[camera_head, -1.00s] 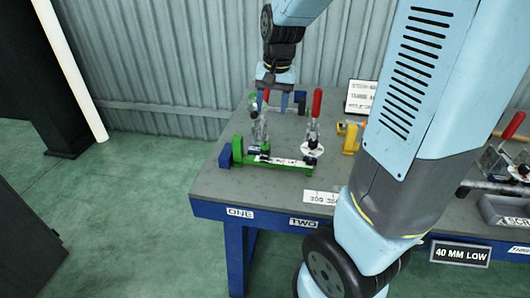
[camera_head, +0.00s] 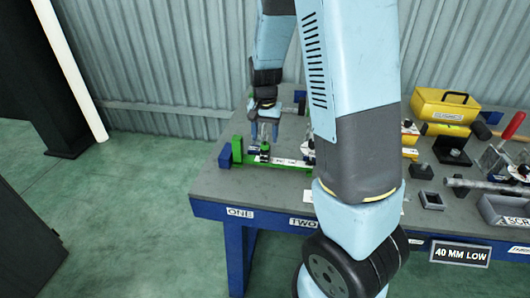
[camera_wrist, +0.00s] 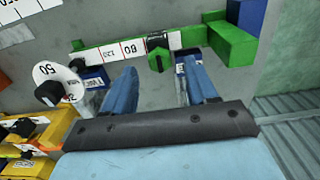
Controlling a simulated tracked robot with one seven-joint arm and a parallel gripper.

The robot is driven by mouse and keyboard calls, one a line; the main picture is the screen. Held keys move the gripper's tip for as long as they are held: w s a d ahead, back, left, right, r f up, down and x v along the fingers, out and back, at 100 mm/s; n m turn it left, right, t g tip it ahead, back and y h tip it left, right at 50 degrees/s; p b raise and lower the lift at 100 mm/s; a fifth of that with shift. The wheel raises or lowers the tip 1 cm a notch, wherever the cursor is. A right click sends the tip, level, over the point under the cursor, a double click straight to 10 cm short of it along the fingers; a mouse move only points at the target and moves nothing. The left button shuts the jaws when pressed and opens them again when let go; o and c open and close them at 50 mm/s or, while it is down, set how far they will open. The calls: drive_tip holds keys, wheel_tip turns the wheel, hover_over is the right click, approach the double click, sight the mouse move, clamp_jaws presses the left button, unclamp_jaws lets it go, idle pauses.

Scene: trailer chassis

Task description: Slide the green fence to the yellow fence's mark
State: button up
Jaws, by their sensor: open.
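The green fence (camera_head: 237,150) stands at the left end of the bench, with a white scale strip along its rail. In the wrist view its green rail and end block (camera_wrist: 232,42) show at the top, with a green slider and black knob (camera_wrist: 158,52) on the scale. My gripper (camera_head: 264,139) is open above the rail. In the wrist view its two blue fingers (camera_wrist: 158,78) point toward the slider, one to each side of it in the picture; contact cannot be told. Yellow parts (camera_wrist: 30,128), perhaps the yellow fence, show at lower left; its mark is not readable.
A round white dial marked 50 (camera_wrist: 47,82) lies left of my fingers in the wrist view. A yellow toolbox (camera_head: 445,105), a red-handled clamp (camera_head: 512,127) and a grey tray (camera_head: 505,208) occupy the bench's right side. My arm hides the bench's middle.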

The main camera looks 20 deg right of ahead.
sight(265, 152)
wheel_tip(265, 152, down, 8)
drive_tip(key=shift+r, duration=0.2)
idle(0.3)
clamp_jaws()
idle(0.4)
